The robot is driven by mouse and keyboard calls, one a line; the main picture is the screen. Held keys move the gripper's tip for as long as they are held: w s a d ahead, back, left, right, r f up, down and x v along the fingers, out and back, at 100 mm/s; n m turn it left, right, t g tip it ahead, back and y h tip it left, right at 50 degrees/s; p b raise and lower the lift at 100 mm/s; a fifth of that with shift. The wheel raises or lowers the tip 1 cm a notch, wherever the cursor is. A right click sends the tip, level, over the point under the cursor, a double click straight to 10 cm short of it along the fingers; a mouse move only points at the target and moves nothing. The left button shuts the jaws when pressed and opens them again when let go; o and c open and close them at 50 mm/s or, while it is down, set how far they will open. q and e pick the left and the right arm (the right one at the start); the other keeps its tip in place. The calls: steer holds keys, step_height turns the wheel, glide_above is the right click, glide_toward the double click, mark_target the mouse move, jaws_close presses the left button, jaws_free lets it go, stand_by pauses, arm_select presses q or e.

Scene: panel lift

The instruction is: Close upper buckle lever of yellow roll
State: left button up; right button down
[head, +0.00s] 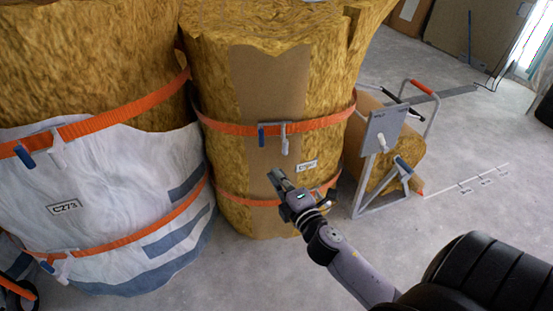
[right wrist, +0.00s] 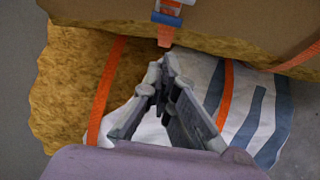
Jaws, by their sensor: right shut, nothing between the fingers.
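The yellow roll (head: 222,75) stands upright in the middle of the head view, with a brown panel down its front. An orange upper strap (head: 325,121) circles it and carries the upper buckle (head: 272,129), with a blue tab and a pale grey lever hanging down side by side. Whether the lever is latched I cannot tell. My right gripper (head: 277,177) is shut and empty, in front of the roll and below the upper buckle. The right wrist view shows its closed fingers (right wrist: 164,78) with a blue-and-grey buckle (right wrist: 168,14) beyond them. My left gripper is out of view.
A wrapped roll labelled C273 (head: 110,205) with orange straps stands close on the left. A lower strap (head: 235,200) circles the yellow roll, partly behind my right arm. A grey metal frame (head: 372,205) stands close on the right. Floor beyond it is mostly clear.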

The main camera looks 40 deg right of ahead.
mark_target(285, 141)
steer(key=w+d, duration=0.1)
steer(key=w, duration=0.9)
steer(key=d, duration=0.1)
steer(key=s+d, duration=0.2)
steer(key=d, duration=0.1)
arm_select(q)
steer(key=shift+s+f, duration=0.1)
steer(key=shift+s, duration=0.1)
arm_select(e)
steer(key=shift+s+d+y, duration=0.1)
steer(key=shift+s+y, duration=0.05)
steer(key=shift+y, duration=0.25)
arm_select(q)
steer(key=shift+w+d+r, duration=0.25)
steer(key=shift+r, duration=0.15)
arm_select(e)
steer(key=shift+s+d+n+y, duration=0.15)
steer(key=shift+n+y, duration=0.15)
steer(key=shift+n, duration=0.1)
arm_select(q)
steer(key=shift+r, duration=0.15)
arm_select(e)
steer(key=shift+s+d, duration=0.1)
